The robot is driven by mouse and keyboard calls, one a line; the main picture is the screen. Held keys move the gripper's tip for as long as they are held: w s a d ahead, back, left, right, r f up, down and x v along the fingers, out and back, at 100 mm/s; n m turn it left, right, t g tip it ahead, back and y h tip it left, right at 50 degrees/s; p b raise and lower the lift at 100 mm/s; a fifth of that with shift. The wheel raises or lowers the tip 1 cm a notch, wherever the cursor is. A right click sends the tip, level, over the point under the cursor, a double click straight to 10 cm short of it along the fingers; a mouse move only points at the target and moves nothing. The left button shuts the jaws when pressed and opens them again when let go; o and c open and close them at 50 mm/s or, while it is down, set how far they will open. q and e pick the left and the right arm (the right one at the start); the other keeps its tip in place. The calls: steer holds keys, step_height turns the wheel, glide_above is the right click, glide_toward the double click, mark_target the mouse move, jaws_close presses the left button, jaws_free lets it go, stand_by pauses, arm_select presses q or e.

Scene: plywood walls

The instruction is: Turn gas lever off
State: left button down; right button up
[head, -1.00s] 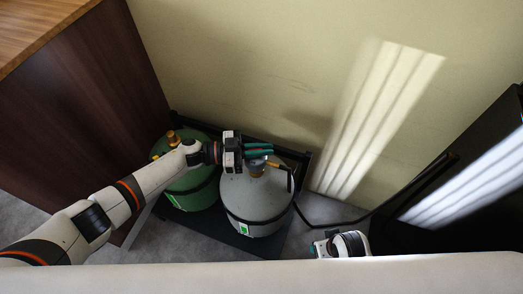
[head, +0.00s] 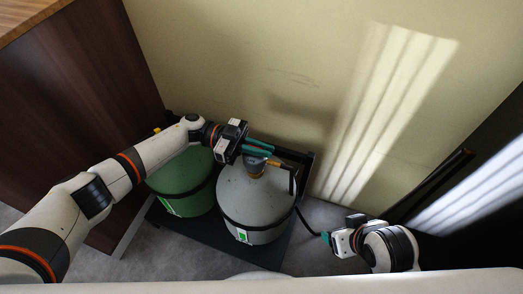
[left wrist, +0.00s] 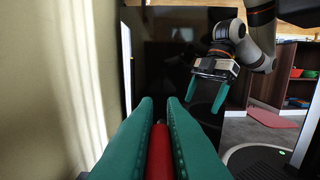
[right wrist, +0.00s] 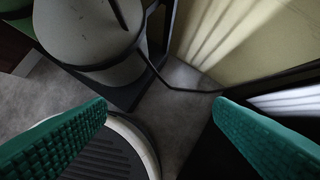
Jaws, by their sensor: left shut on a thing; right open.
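A grey gas tank (head: 258,205) stands on a dark base by the wall, with a brass valve (head: 257,168) on top. My left gripper (head: 262,154) is at the valve, its teal fingers pointing right. In the left wrist view a red lever-like part (left wrist: 159,152) sits between the fingers, which are shut on it. The fingers hide most of the lever in the head view. My right gripper (head: 328,239) is open and empty, low to the right of the tank. It also shows in the left wrist view (left wrist: 221,97). The right wrist view shows its fingers wide apart.
A green tank (head: 182,175) stands left of the grey one. A dark wood cabinet (head: 85,110) is at the left, the plywood-toned wall (head: 260,60) behind. A black hose (head: 303,220) runs from the tank. Grey floor (right wrist: 185,80) is clear beside it.

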arm_select(q)
steer(key=shift+g, duration=0.3)
arm_select(e)
steer(key=shift+w+a+r+t, duration=0.15)
steer(key=shift+w+t, duration=0.2)
steer(key=shift+w, duration=0.15)
steer(key=shift+w+a+r+t, duration=0.15)
steer(key=shift+w+t, duration=0.15)
steer(key=shift+w, duration=0.15)
steer(key=shift+w+a+r+t, duration=0.15)
steer(key=shift+w+t, duration=0.2)
steer(key=shift+w, duration=0.15)
arm_select(q)
steer(key=c, duration=1.5)
jaws_free()
steer(key=shift+a, duration=0.1)
steer(key=v, duration=0.3)
steer(key=shift+w+a+b, duration=0.2)
steer(key=shift+a+b, duration=0.15)
steer(key=shift+b, duration=0.05)
steer(key=b+v, duration=0.1)
steer(key=v, duration=0.7)
arm_select(e)
steer(key=w+a+r+t+y, duration=0.1)
steer(key=w+a+r+t, duration=0.1)
steer(key=w+r+t, duration=0.1)
steer(key=w+t, duration=0.1)
steer(key=w, duration=0.1)
steer(key=shift+w+r+y, duration=0.3)
